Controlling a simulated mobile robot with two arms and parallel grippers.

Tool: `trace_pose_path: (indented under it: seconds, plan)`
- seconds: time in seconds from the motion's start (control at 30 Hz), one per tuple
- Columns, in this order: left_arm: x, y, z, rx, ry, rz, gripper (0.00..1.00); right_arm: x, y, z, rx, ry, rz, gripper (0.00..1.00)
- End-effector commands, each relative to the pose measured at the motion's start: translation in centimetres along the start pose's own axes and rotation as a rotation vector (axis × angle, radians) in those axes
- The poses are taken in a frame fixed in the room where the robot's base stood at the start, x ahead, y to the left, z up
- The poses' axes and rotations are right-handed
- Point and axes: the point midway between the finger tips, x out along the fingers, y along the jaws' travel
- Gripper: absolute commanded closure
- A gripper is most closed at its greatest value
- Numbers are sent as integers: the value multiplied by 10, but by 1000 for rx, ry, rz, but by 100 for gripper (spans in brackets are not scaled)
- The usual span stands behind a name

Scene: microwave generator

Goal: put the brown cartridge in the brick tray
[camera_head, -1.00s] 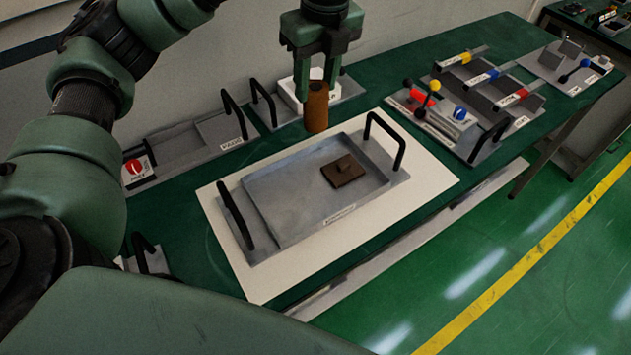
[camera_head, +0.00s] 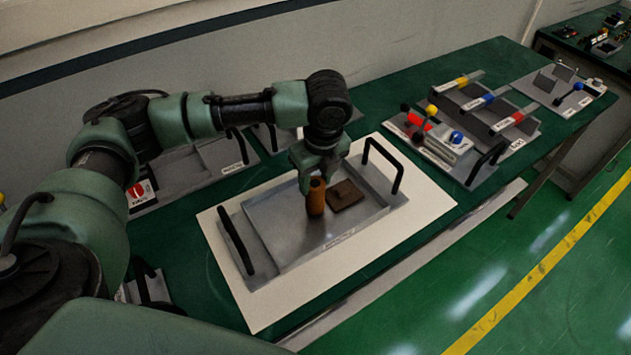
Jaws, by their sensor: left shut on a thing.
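The brown cartridge (camera_head: 316,200) is an upright orange-brown cylinder. My left gripper (camera_head: 317,178) is shut on its upper part from above. The cartridge is over the floor of the grey tray (camera_head: 285,225), left of a flat dark brown brick (camera_head: 346,195) with a small raised block on top. The tray has black handles at both ends and a label on its front wall too small to read. I cannot tell whether the cartridge's bottom touches the tray floor. My right gripper is not in view.
The tray stands on a white board (camera_head: 425,203) on the green table (camera_head: 400,92). Other grey trays with black handles stand behind it. To the right is a fixture with red, yellow and blue knobs (camera_head: 432,125). The tray's left half is bare.

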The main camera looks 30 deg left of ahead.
Motion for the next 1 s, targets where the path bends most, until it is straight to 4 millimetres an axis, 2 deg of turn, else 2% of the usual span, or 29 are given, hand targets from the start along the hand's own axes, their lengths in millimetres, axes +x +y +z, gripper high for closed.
trace_pose_path:
  seconds: [0.13, 0.5, 0.53, 0.6, 1.0]
  plan:
    - [14, 0, -2, 1, 0, 0, 100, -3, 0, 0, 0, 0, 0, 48]
    - [18, 0, -3, 0, 0, -1, 100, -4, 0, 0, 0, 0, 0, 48]
    - [18, 0, -3, 0, 0, -2, 55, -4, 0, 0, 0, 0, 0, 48]
    - [18, 0, -3, 0, -1, -2, 38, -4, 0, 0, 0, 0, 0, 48]
    - [13, -1, -2, 0, 0, -3, 38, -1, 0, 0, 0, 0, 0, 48]
